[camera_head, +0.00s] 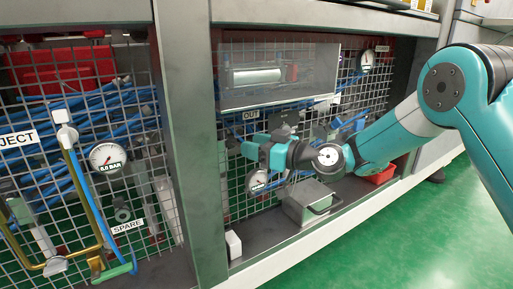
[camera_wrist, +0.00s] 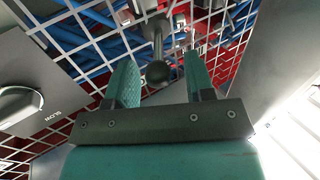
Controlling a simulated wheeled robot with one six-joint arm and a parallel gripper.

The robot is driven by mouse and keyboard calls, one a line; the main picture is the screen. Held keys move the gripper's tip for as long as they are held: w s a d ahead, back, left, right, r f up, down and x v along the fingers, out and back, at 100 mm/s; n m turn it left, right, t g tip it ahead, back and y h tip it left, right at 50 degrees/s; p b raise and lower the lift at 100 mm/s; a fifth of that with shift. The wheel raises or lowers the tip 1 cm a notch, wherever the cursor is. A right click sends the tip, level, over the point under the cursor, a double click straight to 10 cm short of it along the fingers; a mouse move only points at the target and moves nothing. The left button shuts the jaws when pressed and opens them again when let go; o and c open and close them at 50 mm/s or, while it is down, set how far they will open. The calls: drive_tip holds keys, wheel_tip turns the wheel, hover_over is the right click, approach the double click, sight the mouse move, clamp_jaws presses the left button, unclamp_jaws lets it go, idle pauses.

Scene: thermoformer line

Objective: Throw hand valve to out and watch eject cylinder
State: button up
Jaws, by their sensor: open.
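The hand valve's dark lever with a round knob (camera_wrist: 157,73) stands between the two teal fingers of my gripper (camera_wrist: 160,78) in the wrist view. The fingers are apart, with a visible gap on each side of the knob. In the head view my gripper (camera_head: 262,151) is at the mesh panel, just below the OUT label (camera_head: 250,115), and my wrist hides most of the valve. A silver cylinder (camera_head: 256,76), which looks like the eject cylinder, lies behind a clear cover above. Whether its rod is out cannot be told.
Pressure gauges (camera_head: 108,157) hang on the mesh. A grey box (camera_head: 306,205) and a red bin (camera_head: 380,175) stand on the ledge below my arm. A steel post (camera_head: 190,130) divides the bays. In the wrist view a panel marked SLOW (camera_wrist: 50,116) is left of the fingers.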

clamp_jaws()
